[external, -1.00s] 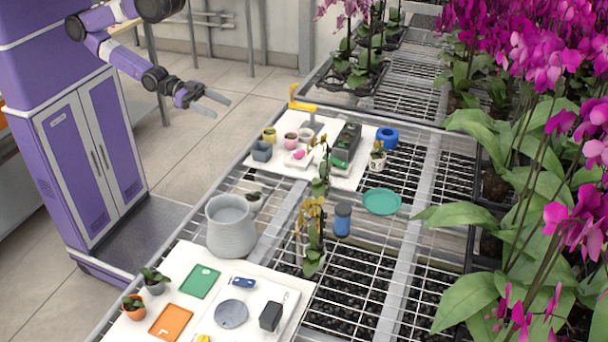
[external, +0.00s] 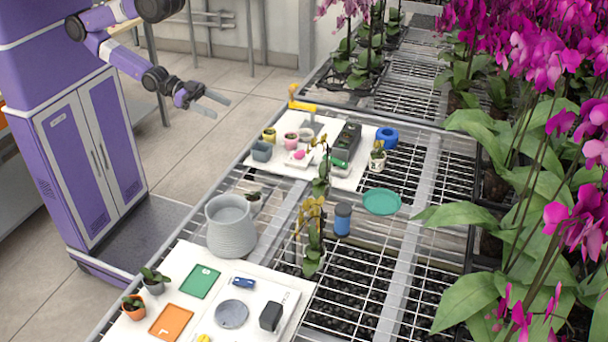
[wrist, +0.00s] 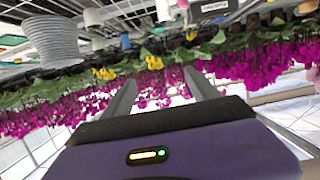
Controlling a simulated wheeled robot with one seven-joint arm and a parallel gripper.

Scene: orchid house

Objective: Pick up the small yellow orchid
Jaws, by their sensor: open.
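Two yellow-flowered orchids stand on the wire-mesh bench. The nearer one (external: 313,238) has a cluster of yellow blooms and green leaves, left of a dark blue jar. The farther one (external: 320,185) looks slimmer, with fewer yellow blooms, by the front edge of the far white board. Yellow blooms also show in the wrist view, at the left (wrist: 103,73) and near the middle (wrist: 153,62); I cannot tell which plant is which there. My gripper (external: 222,107) is open and empty, in the air left of the bench, well apart from both orchids. Its two fingers (wrist: 163,80) are spread in the wrist view.
A grey ribbed pot (external: 230,238) stands left of the nearer orchid. The blue jar (external: 342,222) and a teal dish (external: 382,202) are to its right. Boards with small pots and trays lie at both ends. Magenta orchids (external: 545,60) crowd the right side.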

